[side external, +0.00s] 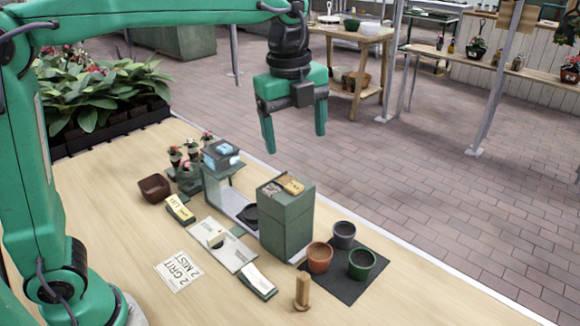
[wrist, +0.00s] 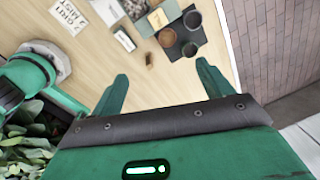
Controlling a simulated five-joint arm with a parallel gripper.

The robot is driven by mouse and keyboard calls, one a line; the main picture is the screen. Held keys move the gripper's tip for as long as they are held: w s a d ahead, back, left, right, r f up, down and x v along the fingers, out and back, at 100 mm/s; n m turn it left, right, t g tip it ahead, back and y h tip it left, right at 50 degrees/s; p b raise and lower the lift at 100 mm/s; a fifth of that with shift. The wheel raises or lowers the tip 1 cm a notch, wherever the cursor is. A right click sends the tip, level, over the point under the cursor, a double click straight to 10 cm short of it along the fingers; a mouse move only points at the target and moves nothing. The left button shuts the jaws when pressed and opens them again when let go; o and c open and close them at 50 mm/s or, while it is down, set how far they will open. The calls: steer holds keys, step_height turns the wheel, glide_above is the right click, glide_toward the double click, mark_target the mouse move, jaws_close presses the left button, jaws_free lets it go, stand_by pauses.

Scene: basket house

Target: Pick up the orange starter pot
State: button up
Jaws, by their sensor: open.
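The orange starter pot (side external: 319,258) stands upright on a dark square mat (side external: 345,282), at its left side, in the side external view. A dark grey pot (side external: 344,234) and a green pot (side external: 362,264) stand beside it on the same mat. In the wrist view the orange pot (wrist: 167,37) is small, near the top centre. My gripper (side external: 294,140) is open and empty, pointing down high above the table, up and left of the pots in the side external view. Its two fingers (wrist: 160,85) show apart in the wrist view.
A tall green-grey box (side external: 286,222) stands just behind and left of the pots. A wooden peg (side external: 302,293) stands in front of the mat. A brown square container (side external: 154,188), small potted plants (side external: 190,148) and labelled packets (side external: 258,281) are to the left. The table's right front is clear.

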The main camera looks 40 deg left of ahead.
steer(key=w+d+f+m, duration=0.2)
steer(key=d+m, duration=0.1)
steer(key=m, duration=0.1)
steer(key=m+g, duration=0.1)
glide_above(320, 254)
step_height(320, 254, down, 17)
stand_by(0.4)
steer(key=shift+f, duration=0.15)
steer(key=shift+f, duration=3.25)
steer(key=shift+f, duration=0.1)
steer(key=shift+f, duration=2.5)
steer(key=shift+c, duration=0.2)
